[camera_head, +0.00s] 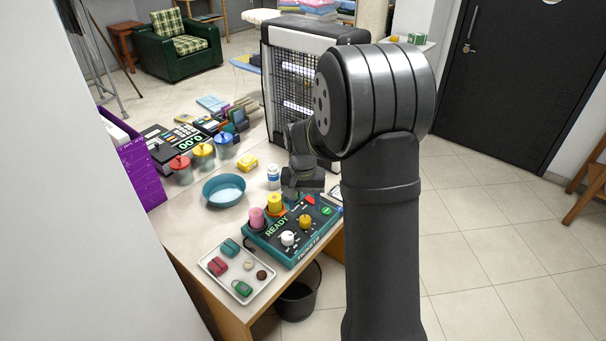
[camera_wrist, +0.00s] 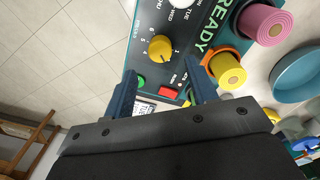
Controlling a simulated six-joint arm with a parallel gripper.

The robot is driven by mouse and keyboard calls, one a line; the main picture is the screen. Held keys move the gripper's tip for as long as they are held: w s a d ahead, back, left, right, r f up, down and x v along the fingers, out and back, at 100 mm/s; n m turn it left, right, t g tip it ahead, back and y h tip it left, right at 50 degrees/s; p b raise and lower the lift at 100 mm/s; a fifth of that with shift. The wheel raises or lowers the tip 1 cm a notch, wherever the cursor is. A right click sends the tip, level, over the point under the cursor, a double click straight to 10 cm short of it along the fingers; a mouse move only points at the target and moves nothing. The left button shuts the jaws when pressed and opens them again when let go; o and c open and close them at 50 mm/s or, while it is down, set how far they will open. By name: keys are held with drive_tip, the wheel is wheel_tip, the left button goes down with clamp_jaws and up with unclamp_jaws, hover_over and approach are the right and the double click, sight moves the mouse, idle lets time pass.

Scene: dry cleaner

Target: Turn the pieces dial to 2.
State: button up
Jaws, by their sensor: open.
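The teal ticket machine (camera_head: 292,230) with a dark panel stands at the table's front right, its display reading READY. Its yellow dial (camera_head: 305,221) sits right of a white dial (camera_head: 288,238). In the wrist view the yellow dial (camera_wrist: 160,47) is ringed by small numbers. I cannot tell surely which number it points to. The white dial (camera_wrist: 182,2), ringed by day names, is cut by the top edge. My gripper (camera_head: 303,190) is above the machine's back edge, open and empty. In the wrist view my fingers (camera_wrist: 161,88) are apart, with the yellow dial beyond their tips, untouched.
A red switch (camera_wrist: 168,92) and green button (camera_wrist: 140,81) lie near my fingers. Pink (camera_head: 257,217) and yellow (camera_head: 275,203) rolls stand at the machine's back left. A white tray (camera_head: 262,285) of small items lies at left, a blue bowl (camera_head: 224,190) behind.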

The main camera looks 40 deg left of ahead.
sight(305, 218)
wheel_tip(305, 218, up, 12)
drive_tip(key=shift+a+f, duration=0.15)
drive_tip(key=shift+s, duration=0.1)
idle(0.5)
drive_tip(key=f, duration=1.7)
drive_tip(key=shift+d+f, duration=0.25)
